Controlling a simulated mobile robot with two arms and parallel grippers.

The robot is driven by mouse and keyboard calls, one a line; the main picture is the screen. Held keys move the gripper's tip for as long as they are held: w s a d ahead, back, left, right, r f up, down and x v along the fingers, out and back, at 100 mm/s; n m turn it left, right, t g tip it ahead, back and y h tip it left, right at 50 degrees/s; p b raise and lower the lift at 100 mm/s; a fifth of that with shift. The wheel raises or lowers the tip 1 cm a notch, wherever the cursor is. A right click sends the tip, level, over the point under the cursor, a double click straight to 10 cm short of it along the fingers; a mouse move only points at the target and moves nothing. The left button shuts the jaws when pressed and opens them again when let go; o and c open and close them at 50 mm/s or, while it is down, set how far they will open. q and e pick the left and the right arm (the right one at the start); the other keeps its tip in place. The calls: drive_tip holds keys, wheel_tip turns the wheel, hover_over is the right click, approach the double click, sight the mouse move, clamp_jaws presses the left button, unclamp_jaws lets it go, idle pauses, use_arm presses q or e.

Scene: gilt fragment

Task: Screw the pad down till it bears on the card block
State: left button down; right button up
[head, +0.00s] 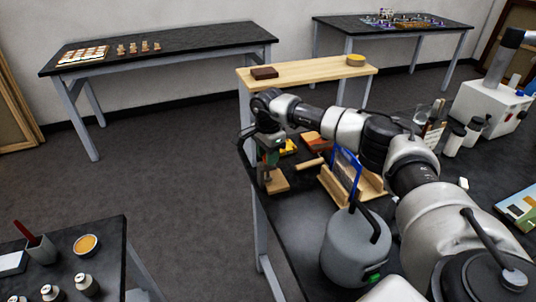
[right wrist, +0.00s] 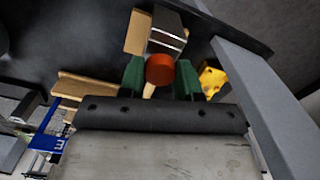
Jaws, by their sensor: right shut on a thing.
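A small press stands near the left edge of the dark bench, and its wooden base (head: 278,181) shows below my right gripper (head: 270,156). In the right wrist view, the green fingers of the gripper (right wrist: 160,80) sit on either side of an orange-red round knob (right wrist: 160,68) and are shut on it. A grey block-like part with pale lines (right wrist: 168,38) and a piece of the wooden base (right wrist: 138,32) lie beyond the knob. The pad is hidden, and I cannot make out the card block or any gap between them. My left gripper is not in view.
Close to the press are a yellow part (right wrist: 211,80), a wooden rack with a blue frame (head: 345,168) and a grey canister (head: 355,248). A wooden shelf (head: 310,72) stands behind.

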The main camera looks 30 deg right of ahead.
drive_tip(key=m, duration=0.4)
drive_tip(key=shift+m, duration=0.3)
drive_tip(key=m, duration=0.3)
drive_tip(key=shift+r+m, duration=0.1)
drive_tip(key=shift+m, duration=0.3)
drive_tip(key=m+p, duration=0.1)
drive_tip(key=m, duration=0.3)
drive_tip(key=shift+m, duration=2.1)
drive_tip(key=shift+w, duration=0.1)
drive_tip(key=o, duration=0.9)
